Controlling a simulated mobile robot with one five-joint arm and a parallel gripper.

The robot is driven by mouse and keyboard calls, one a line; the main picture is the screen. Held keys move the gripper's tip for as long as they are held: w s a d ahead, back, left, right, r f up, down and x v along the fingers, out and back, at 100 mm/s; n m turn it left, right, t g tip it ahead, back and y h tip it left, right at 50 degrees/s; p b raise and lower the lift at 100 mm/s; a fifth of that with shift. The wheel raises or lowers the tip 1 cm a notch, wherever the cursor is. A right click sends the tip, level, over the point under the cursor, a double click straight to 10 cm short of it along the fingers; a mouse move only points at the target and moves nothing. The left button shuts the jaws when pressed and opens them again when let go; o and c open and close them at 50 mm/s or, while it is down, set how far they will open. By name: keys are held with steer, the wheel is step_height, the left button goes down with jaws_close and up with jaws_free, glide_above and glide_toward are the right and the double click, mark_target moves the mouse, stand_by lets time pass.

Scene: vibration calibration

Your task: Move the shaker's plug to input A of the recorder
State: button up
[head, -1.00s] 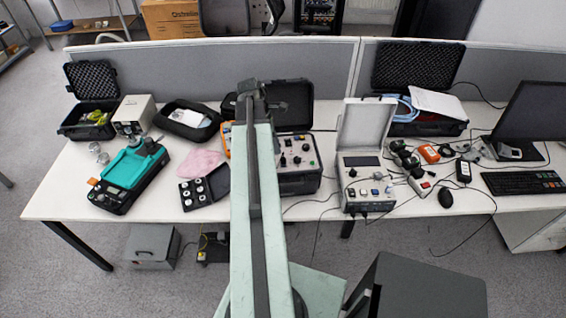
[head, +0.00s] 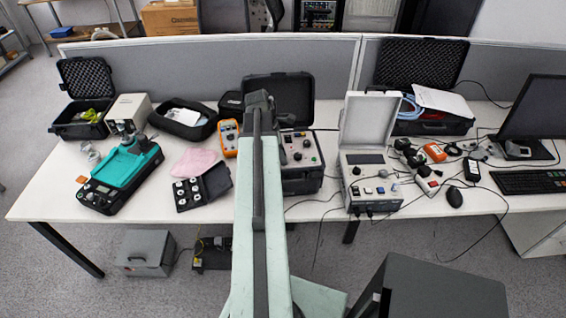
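My arm reaches straight up the middle of the head view, and my gripper (head: 259,100) is at its far end, small and seen from behind; I cannot tell whether its fingers are open or shut. A grey instrument with an open lid (head: 368,182) stands right of the arm, with cables at its front edge; it may be the recorder. A teal-topped black unit (head: 120,176) at the left of the table may be the shaker. Neither the plug nor input A can be picked out at this size.
A black case with a knobbed panel (head: 302,158) stands just right of my arm, partly hidden by it. An orange meter (head: 228,137) and a black tray of round pieces (head: 203,188) lie left. Loose cables, a mouse (head: 454,197) and a keyboard (head: 528,182) are right.

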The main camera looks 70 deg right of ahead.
steer(key=shift+c, duration=0.3)
jaws_close()
steer(key=shift+s+a+n, duration=0.1)
steer(key=shift+a+n, duration=0.1)
steer(key=shift+n, duration=0.9)
steer(key=shift+d+n+t+h, duration=0.15)
steer(key=shift+n+t+h, duration=0.2)
steer(key=shift+n, duration=0.55)
steer(key=n, duration=0.3)
steer(key=shift+t+h, duration=0.35)
steer(key=shift+n, duration=0.5)
steer(key=shift+n+t, duration=0.5)
steer(key=shift+n, duration=1.5)
